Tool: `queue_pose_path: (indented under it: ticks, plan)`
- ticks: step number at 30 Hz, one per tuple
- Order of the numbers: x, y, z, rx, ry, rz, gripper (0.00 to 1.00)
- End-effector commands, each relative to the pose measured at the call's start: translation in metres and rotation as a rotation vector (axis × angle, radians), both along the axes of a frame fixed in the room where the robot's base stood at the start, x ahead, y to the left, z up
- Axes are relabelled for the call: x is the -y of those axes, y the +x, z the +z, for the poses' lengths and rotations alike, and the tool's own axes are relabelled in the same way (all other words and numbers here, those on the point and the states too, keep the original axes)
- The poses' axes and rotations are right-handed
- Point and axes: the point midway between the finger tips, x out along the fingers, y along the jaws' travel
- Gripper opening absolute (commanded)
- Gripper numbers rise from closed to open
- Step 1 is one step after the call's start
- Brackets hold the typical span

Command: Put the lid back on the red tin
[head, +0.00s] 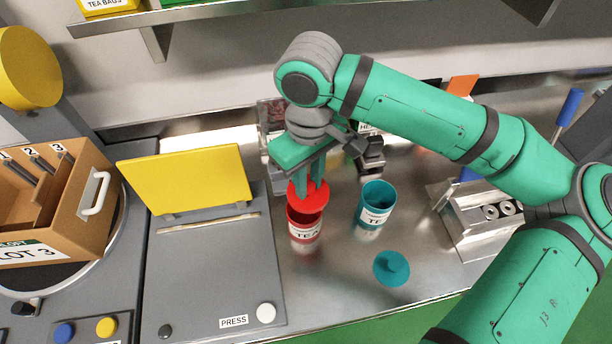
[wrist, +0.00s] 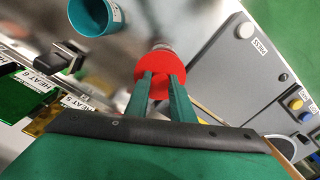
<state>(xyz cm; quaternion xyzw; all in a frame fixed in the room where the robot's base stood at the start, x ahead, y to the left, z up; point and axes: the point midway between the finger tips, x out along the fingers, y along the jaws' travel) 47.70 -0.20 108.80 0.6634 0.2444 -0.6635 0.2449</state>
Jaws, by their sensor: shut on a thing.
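The red tin (head: 304,233) stands upright on the metal counter, with TEA lettering on its pale label. Its red lid (head: 313,201) is held in my gripper (head: 308,186), tilted and just above the tin's mouth. Part of the tin's dark opening shows below the lid, and I cannot tell whether the lid touches the rim. In the wrist view the fingers (wrist: 160,78) are shut on the red lid (wrist: 153,66), which hides most of the tin behind it.
A teal tin (head: 376,205) stands open just right of the red tin, and its teal lid (head: 391,267) lies in front of it. The grey press (head: 215,275) with a raised yellow plate (head: 188,178) is on the left. A metal block (head: 470,222) stands right.

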Motion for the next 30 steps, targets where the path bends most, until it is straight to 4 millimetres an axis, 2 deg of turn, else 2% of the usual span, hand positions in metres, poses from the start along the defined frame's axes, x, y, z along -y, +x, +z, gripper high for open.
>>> queue_pose_path:
  ticks: [5,21,30]
  plan:
    - [-0.009,0.003,-0.005,-0.001,0.001,0.029,0.00]
    - [-0.001,0.002,-0.049,-0.001,0.002,0.011,0.00]
    - [-0.002,0.002,-0.061,-0.001,0.001,0.013,0.00]
